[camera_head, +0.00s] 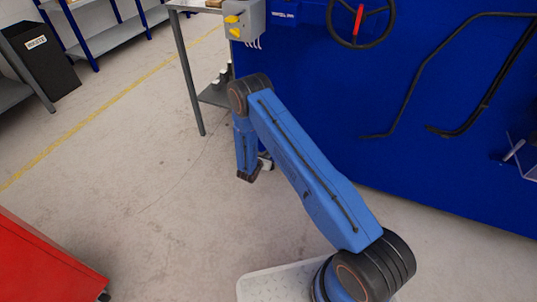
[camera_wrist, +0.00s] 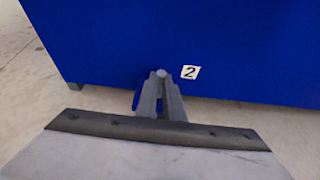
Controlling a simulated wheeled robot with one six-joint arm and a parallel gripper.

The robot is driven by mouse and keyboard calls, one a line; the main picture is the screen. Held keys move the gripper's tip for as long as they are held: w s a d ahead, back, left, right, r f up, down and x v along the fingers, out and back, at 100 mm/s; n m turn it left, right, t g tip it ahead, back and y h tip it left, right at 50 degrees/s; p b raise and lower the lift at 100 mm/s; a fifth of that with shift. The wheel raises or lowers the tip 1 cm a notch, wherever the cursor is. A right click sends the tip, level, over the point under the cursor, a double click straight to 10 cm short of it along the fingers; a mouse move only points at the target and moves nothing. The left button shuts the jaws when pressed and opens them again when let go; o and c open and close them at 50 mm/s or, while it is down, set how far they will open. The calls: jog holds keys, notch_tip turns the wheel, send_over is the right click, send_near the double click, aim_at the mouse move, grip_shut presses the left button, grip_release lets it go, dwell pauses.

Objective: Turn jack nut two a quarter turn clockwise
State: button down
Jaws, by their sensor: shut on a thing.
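My gripper (camera_wrist: 161,92) shows in the wrist view with its two grey fingers close together. Between the fingertips is a small grey rounded end, the jack nut (camera_wrist: 161,73), and the fingers are shut on it. In the head view my arm reaches down beside the lower left edge of the blue machine, and the arm hides the fingertips and the nut.
The blue machine (camera_head: 440,120) fills the right side, with a handwheel (camera_head: 361,22) and dark hoses (camera_head: 425,70) on its face. A grey table (camera_head: 187,75) stands left of it. A red cabinet (camera_head: 45,260) is at the lower left. The concrete floor between is clear.

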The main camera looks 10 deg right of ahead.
jog(key=shift+w+a+m+g+h, duration=0.1)
jog(key=shift+a+m+g+h, duration=0.05)
jog(key=shift+m+g+h, duration=0.35)
jog(key=shift+w+a+m+g+h, duration=0.1)
jog(key=shift+m+g+h, duration=0.3)
jog(key=shift+m, duration=0.2)
jog(key=m+g+h, duration=0.1)
jog(key=m+g, duration=0.1)
jog(key=m+g+h, duration=0.1)
jog(key=m+g, duration=0.1)
jog(key=shift+w+a+h, duration=0.15)
jog(key=shift+w+h, duration=0.15)
jog(key=shift+w, duration=0.05)
jog(key=m+g, duration=0.4)
jog(key=g, duration=0.1)
jog(key=shift+w+f+h, duration=0.1)
jog(key=shift+w+h, duration=0.25)
jog(key=shift+h, duration=0.05)
jog(key=shift+w+m+g, duration=0.2)
jog(key=shift+m+g, duration=1.3)
jog(key=c, duration=1.9)
grip_release()
